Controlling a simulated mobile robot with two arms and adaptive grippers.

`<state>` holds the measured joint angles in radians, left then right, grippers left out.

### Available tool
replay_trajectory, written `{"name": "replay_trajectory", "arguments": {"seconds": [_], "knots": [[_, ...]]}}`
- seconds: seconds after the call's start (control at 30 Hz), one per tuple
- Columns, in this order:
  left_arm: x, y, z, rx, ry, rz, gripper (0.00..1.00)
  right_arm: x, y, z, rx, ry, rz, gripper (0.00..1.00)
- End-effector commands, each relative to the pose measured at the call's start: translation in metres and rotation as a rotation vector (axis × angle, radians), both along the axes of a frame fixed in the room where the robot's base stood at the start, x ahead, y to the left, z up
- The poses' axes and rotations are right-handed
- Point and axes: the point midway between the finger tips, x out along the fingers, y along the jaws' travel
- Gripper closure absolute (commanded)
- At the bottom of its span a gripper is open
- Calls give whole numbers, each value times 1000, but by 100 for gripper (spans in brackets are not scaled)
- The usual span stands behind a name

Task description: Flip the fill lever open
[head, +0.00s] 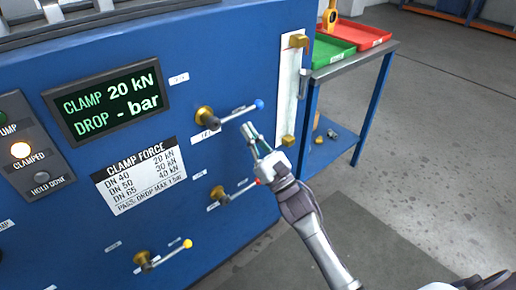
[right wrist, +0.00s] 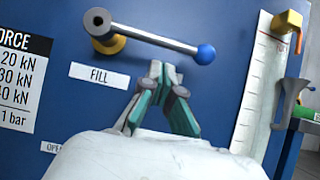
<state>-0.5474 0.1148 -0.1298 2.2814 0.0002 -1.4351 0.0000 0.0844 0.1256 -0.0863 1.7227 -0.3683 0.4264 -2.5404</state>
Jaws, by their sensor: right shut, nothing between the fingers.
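The fill lever (head: 236,113) is a grey rod with a blue ball on a brass hub, on the blue panel. It points right and slightly up in the head view. In the right wrist view the fill lever (right wrist: 150,37) runs from its hub at upper left to the blue ball, above a white FILL label (right wrist: 98,75). My right gripper (head: 249,131) is shut and empty, just below the ball. In the right wrist view its fingertips (right wrist: 163,70) are below the rod, left of the ball; contact cannot be told. My left gripper is not in view.
Below are a red-ball lever (head: 238,190) and a yellow-ball lever (head: 165,254). A white gauge strip (head: 288,95) with brass fittings is at the panel's right edge. A display (head: 108,102) reads clamp 20 kN. A side table holds green (head: 328,52) and red trays.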

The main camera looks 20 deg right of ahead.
Motion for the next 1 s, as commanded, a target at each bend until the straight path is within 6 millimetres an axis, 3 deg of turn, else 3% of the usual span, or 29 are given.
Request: {"name": "replay_trajectory", "arguments": {"seconds": [0.2,1.0], "knots": [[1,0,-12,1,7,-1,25,3,1,18,0,-1,-1,100],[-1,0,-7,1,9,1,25,4,-1,24,-63,-24,0,100]]}}
